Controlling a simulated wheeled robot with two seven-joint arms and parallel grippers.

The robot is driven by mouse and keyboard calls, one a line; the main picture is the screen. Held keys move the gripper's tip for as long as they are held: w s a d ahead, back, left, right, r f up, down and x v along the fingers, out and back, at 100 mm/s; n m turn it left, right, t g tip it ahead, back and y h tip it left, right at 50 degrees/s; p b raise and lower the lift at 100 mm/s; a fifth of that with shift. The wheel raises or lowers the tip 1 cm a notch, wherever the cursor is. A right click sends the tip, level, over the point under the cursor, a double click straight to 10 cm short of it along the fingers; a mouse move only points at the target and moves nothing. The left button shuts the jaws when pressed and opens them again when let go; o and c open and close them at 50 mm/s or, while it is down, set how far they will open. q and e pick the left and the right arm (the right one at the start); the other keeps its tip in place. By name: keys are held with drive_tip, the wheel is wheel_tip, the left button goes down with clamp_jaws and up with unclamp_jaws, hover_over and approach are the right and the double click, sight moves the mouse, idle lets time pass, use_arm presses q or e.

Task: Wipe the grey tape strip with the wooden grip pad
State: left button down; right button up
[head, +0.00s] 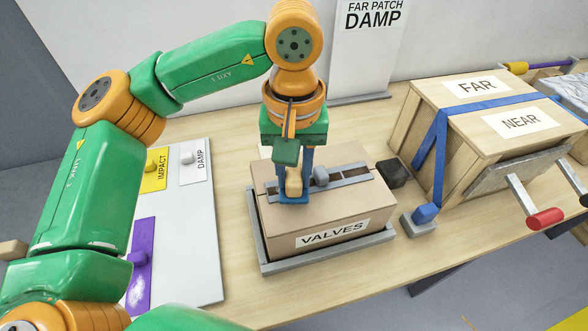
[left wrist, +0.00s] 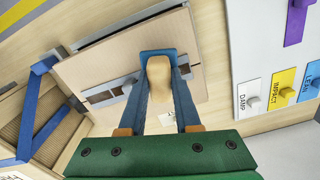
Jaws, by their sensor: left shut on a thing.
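The grey tape strip (head: 347,180) runs across the top of the cardboard VALVES box (head: 330,211). My right gripper is not in view.
The box stands in a grey tray (head: 331,253). A dark block (head: 392,173) and a blue-topped grey block (head: 420,217) are right of it. A wooden crate (head: 480,125) with blue straps stands farther right. A pale board (head: 195,250) with labelled tags lies left.

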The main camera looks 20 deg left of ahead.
use_arm(q)
drive_tip(key=shift+w+f, duration=0.2)
drive_tip(key=shift+f+b, duration=0.9)
drive_tip(key=shift+b, duration=0.05)
